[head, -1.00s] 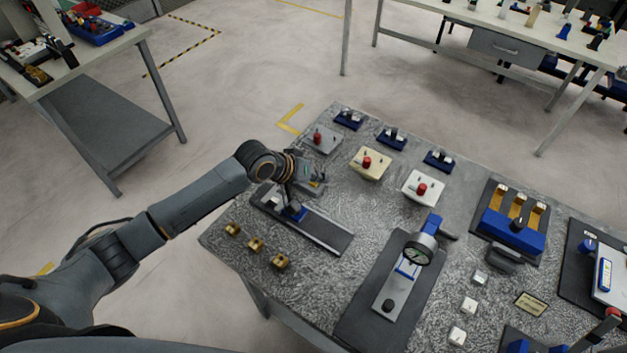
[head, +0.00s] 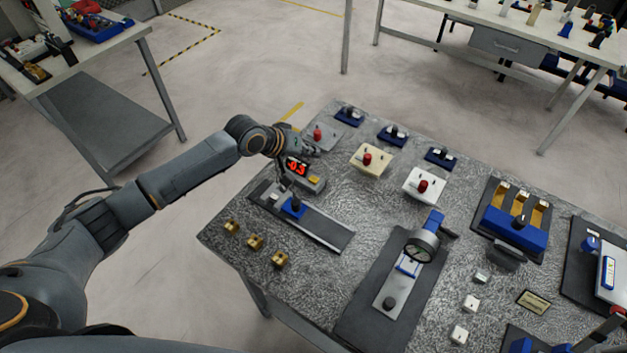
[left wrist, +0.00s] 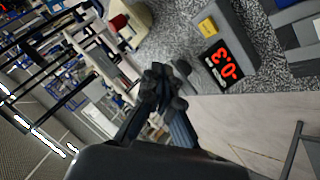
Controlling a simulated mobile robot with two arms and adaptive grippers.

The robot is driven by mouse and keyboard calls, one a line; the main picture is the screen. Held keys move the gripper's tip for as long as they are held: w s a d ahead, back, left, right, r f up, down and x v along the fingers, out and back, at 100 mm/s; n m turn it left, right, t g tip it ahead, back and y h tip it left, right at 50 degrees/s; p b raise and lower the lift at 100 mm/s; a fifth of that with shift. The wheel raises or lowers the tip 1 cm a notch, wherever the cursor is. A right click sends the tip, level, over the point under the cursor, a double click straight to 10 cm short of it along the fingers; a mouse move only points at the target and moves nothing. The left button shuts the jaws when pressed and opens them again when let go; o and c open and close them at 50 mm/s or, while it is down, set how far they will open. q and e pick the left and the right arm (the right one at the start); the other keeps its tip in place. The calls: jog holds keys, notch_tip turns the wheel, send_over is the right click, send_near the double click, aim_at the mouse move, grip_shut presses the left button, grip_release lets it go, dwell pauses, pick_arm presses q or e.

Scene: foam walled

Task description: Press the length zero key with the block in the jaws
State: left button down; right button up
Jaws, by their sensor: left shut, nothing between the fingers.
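The length gauge (head: 322,232) lies at the left part of the table, a dark rail with a blue slider (head: 293,208). A small pale piece (head: 274,198) sits by its upper-left end; I cannot tell whether this is the block or a jaw. Behind the rail stands the grey readout box (head: 316,187) with lit red digits, also in the left wrist view (left wrist: 237,40). Its yellow key (left wrist: 207,27) is uncovered beside the display. My left gripper (head: 308,147) is above and behind the box, clear of the key. Its fingers (left wrist: 165,85) are shut and empty.
Three brass blocks (head: 255,243) lie in front of the rail. Boxes with red knobs (head: 371,161) and blue-based fixtures (head: 391,135) stand behind and to the right. A dial gauge stand (head: 420,246) is to the right. Bare table lies between the rail and the dial stand.

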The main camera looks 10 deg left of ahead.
pick_arm(q)
jog(key=b, duration=0.5)
send_over(311, 180)
notch_tip(311, 180, down, 5)
jog(key=shift+f, duration=1.25)
jog(key=shift+f, duration=0.1)
jog(key=shift+f, duration=0.3)
